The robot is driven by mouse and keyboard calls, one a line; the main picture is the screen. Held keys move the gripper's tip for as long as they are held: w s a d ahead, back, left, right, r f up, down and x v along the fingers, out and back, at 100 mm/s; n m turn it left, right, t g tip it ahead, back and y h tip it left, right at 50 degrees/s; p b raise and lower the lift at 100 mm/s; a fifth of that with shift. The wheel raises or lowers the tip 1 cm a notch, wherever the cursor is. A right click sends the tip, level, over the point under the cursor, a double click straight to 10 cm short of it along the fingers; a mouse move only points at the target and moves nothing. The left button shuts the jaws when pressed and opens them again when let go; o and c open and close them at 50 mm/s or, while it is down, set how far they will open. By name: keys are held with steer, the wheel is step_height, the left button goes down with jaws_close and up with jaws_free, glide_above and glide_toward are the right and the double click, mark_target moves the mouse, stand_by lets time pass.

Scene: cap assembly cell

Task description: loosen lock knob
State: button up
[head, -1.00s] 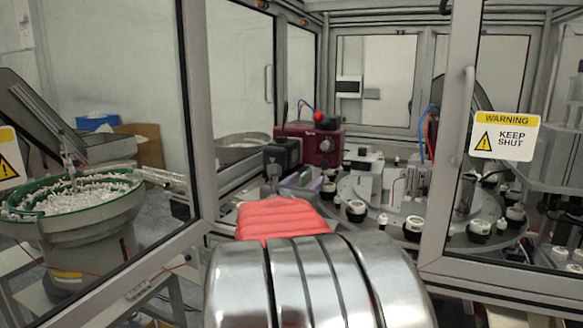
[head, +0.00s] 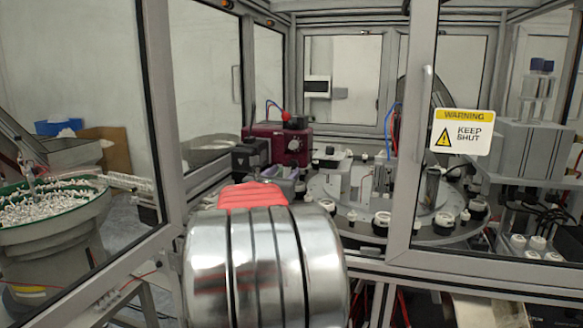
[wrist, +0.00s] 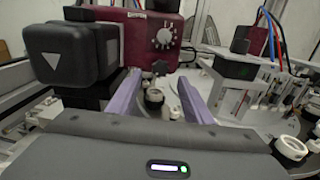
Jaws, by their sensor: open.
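I cannot tell whether the fingertips reach the knob's depth. In the head view the maroon unit (head: 265,146) stands beyond my silver arm, and my arm hides most of the gripper. The knob cannot be made out there.
A black block with a triangle mark (wrist: 68,55) stands close left of my fingers. A rotary table (head: 440,236) with black-and-white cap stations lies to the right. The door frame with a warning sign (head: 462,131) and a bowl feeder (head: 50,240) flank the opening.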

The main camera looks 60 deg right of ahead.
mark_target(292, 165)
steer(key=shift+w+d, duration=0.2)
steer(key=shift+d, duration=0.9)
steer(key=shift+w+d, duration=0.15)
steer(key=shift+d, duration=0.95)
steer(key=shift+w+d, duration=0.2)
steer(key=shift+d, duration=0.9)
steer(key=c, duration=1.1)
